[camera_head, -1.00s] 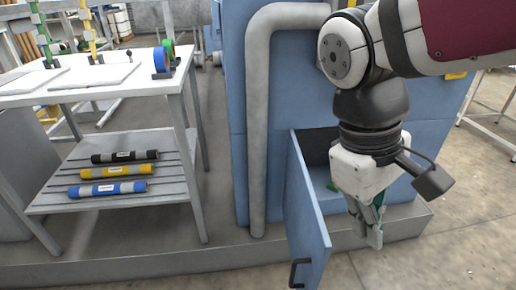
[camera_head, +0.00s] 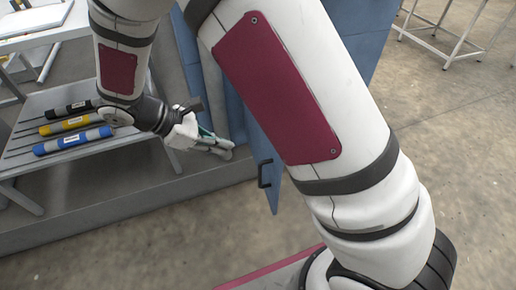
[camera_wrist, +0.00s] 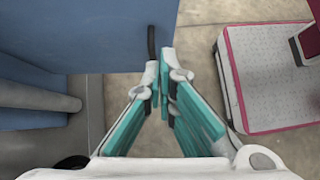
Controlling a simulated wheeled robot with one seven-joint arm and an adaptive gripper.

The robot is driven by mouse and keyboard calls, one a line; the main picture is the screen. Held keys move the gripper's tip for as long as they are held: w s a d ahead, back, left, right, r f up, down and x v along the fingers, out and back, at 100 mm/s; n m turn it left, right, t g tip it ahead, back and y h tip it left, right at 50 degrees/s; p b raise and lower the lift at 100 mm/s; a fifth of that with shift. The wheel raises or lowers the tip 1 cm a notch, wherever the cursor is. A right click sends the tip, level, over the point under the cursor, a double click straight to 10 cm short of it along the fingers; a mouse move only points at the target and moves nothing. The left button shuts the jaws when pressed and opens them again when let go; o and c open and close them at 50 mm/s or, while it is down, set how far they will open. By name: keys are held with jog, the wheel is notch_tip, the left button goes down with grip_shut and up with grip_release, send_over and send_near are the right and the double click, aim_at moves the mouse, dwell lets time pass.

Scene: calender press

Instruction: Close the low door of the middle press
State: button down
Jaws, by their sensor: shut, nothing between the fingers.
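The low door (camera_head: 268,165) of the blue press is a blue panel with a black handle (camera_head: 264,174) near its free edge. It stands out from the press, open, partly hidden by my arm in the head view. In the wrist view the door (camera_wrist: 100,35) fills the upper left and its handle (camera_wrist: 151,43) is just beyond my fingertips. My gripper (camera_head: 228,151) is to the left of the door in the head view, on its handle side. Its fingers are shut and empty in the wrist view (camera_wrist: 165,62). I cannot tell whether they touch the door.
A grey pipe (camera_wrist: 35,95) runs beside the press in the wrist view. A shelf table (camera_head: 25,150) with black, yellow and blue rollers (camera_head: 72,140) stands at left. A grey plinth (camera_head: 120,205) edges the press.

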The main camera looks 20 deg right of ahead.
jog(key=d+r+b+x, duration=0.1)
jog(key=b+x, duration=0.3)
jog(key=x, duration=0.9)
jog(key=shift+d+r, duration=0.25)
jog(key=shift+r, duration=0.05)
jog(key=shift+d, duration=0.1)
